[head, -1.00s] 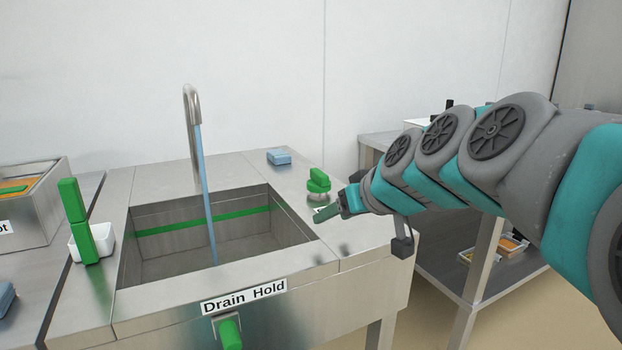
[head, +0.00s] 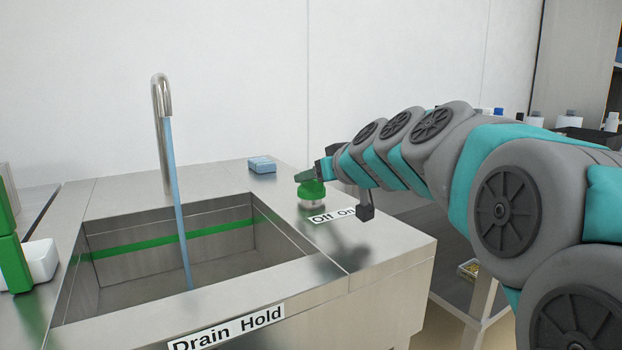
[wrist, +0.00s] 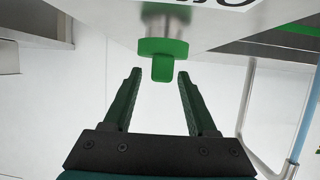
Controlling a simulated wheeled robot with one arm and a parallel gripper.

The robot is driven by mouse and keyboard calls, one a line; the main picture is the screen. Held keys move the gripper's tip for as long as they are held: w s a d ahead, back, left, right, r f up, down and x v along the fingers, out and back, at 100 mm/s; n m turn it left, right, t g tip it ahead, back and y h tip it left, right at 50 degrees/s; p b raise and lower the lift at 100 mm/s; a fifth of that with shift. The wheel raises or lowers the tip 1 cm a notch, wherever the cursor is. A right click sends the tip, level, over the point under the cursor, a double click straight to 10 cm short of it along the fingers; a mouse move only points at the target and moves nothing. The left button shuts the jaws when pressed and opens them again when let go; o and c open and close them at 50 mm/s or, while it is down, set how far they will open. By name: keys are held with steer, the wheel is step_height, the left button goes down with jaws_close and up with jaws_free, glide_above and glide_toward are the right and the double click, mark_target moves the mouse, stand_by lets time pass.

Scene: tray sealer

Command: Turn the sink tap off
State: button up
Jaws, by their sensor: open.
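The sink tap is a curved metal spout (head: 160,110) with a blue stream of water (head: 178,210) falling into the basin (head: 130,262). Its green knob (head: 312,191) stands on the counter right of the basin, behind a label reading "Off On" (head: 332,215). My gripper (head: 306,176) is at the knob in the head view and partly covers its top. In the wrist view, the open, empty jaws (wrist: 158,85) point at the green knob (wrist: 163,55). The knob's grip lies just beyond the fingertips, roughly between their lines. I cannot tell whether a finger touches it.
A blue sponge (head: 262,165) lies on the counter behind the basin. A "Drain Hold" label (head: 228,328) is on the sink's front. A white container (head: 40,260) and green blocks (head: 12,250) are at the left. A lower shelf stands at the right.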

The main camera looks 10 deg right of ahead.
steer(key=shift+x, duration=0.85)
steer(key=shift+c, duration=0.2)
jaws_close()
